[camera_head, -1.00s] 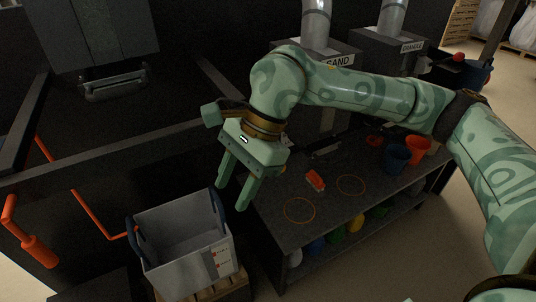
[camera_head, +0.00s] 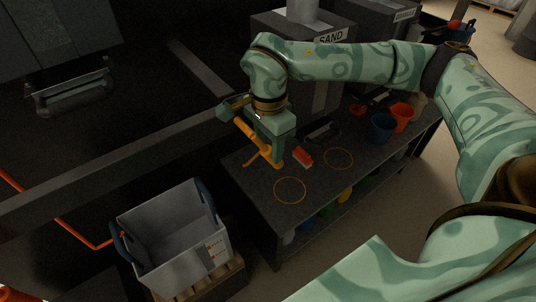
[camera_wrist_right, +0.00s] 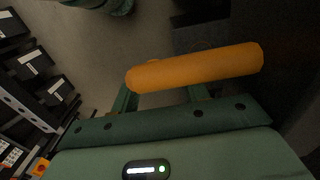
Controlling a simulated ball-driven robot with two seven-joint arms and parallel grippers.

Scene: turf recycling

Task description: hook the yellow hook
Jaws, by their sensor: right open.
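The yellow hook (camera_head: 246,131) shows as an orange-yellow bar with a bent lower end, close against my right gripper (camera_head: 275,161). The gripper and wrist hide part of it. In the right wrist view, a thick yellow-orange bar (camera_wrist_right: 195,68) of the hook lies across the front of my right gripper (camera_wrist_right: 162,97) and covers parts of its fingers. The right fingers are apart. I cannot tell whether the bar sits fully between them. My left gripper is not in view.
A dark table (camera_head: 254,191) holds orange rings (camera_head: 290,190), a red-orange brush-like object (camera_head: 303,156), and blue (camera_head: 382,127) and orange cups (camera_head: 401,116). A grey crate (camera_head: 172,237) with blue handles stands at lower left. A dark beam (camera_head: 110,164) runs beside the gripper.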

